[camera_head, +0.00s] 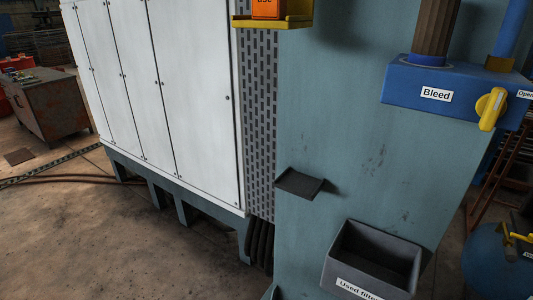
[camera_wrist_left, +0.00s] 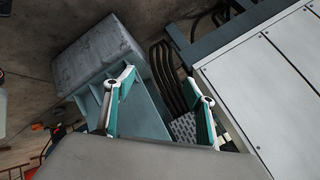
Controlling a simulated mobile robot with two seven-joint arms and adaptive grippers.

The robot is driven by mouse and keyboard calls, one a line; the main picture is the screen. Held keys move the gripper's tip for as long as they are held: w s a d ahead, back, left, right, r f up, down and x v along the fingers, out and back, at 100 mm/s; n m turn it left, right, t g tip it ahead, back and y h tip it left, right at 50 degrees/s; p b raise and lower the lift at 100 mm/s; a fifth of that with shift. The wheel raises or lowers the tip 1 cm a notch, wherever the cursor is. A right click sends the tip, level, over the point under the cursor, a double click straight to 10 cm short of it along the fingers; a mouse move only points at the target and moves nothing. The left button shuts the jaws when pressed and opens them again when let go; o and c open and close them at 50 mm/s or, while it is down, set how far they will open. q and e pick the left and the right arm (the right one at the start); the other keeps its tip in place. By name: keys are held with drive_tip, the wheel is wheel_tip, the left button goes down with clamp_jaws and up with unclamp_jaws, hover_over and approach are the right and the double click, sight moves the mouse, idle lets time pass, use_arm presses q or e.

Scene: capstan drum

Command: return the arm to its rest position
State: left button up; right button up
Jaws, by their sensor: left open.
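My left gripper (camera_wrist_left: 160,78) shows in the left wrist view, with its two green and white fingers spread wide apart. It is open and nothing is between the fingers. Behind them are the teal panel (camera_wrist_left: 146,116), a grey bin-like block (camera_wrist_left: 97,55) and several dark hoses. Neither arm shows in the head view. My right gripper is in no view.
The head view shows a teal column (camera_head: 330,120) with a small dark shelf (camera_head: 300,184), a grey "Used filter" bin (camera_head: 345,265) and a blue "Bleed" block (camera_head: 410,92) with a yellow handle (camera_head: 491,108). White cabinets (camera_head: 200,90) stand left. The floor (camera_head: 90,240) is clear.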

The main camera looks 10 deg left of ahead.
use_arm(q)
drive_tip(key=s+d+f+n+t, duration=0.1)
drive_tip(key=d+n, duration=0.7)
drive_tip(key=d, duration=1.2)
drive_tip(key=shift+s+f+h, duration=0.3)
drive_tip(key=shift+f, duration=0.2)
drive_tip(key=shift+d, duration=0.1)
